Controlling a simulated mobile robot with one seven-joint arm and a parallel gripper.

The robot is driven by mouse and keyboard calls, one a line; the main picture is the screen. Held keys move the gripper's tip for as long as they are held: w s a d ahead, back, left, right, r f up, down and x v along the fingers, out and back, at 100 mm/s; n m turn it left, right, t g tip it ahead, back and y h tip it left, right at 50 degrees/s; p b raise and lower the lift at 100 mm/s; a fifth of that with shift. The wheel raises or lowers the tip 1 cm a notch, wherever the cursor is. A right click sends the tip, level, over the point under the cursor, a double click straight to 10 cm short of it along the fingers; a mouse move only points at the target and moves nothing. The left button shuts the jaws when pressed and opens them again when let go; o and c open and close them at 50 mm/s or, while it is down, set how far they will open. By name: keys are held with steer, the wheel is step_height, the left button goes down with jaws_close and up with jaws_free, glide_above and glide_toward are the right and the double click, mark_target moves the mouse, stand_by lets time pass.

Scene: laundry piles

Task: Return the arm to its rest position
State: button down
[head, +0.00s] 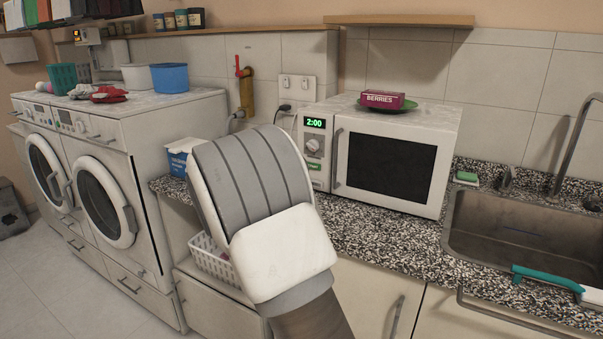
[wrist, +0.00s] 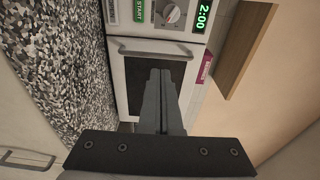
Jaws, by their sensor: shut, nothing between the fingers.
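My arm rises in the middle of the head view, in front of the counter, and my gripper itself is hidden there behind the arm's white and grey links. In the wrist view my gripper (wrist: 162,75) shows with its two dark fingers together and nothing between them. The wrist view is turned on its side. The fingers point toward the front of the white microwave (head: 390,160), whose door (wrist: 150,50) shows behind them. I cannot tell how far apart they are.
The speckled counter (head: 385,235) runs right to a metal sink (head: 520,235) with a teal-handled brush (head: 545,278). Two washing machines (head: 85,170) stand left. A white basket (head: 212,258) sits below the counter, partly behind my arm. A wooden shelf (head: 400,20) hangs above the microwave.

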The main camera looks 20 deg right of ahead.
steer(key=s+a+r+n+t+y, duration=0.1)
steer(key=a+r+n+t+y, duration=0.3)
steer(key=r+n+y, duration=0.3)
steer(key=s+a+n+g+y, duration=0.2)
steer(key=s+a+n+y, duration=0.4)
steer(key=s+n+y, duration=0.3)
steer(key=s+d+f+n+g+h, duration=0.1)
steer(key=s+f+n+g, duration=0.2)
steer(key=s, duration=0.7)
steer(key=s+d+f+n+g, duration=0.1)
steer(key=s+f+n+g, duration=0.1)
steer(key=s+n, duration=0.6)
steer(key=s+d+f+n+g+h, duration=0.1)
steer(key=s+f+n+g, duration=0.15)
steer(key=s, duration=0.95)
step_height(320, 180, up, 13)
steer(key=p, duration=1.3)
steer(key=shift+w+a+f+m, duration=0.2)
steer(key=shift+w+a+m, duration=0.15)
steer(key=shift+w+m, duration=0.1)
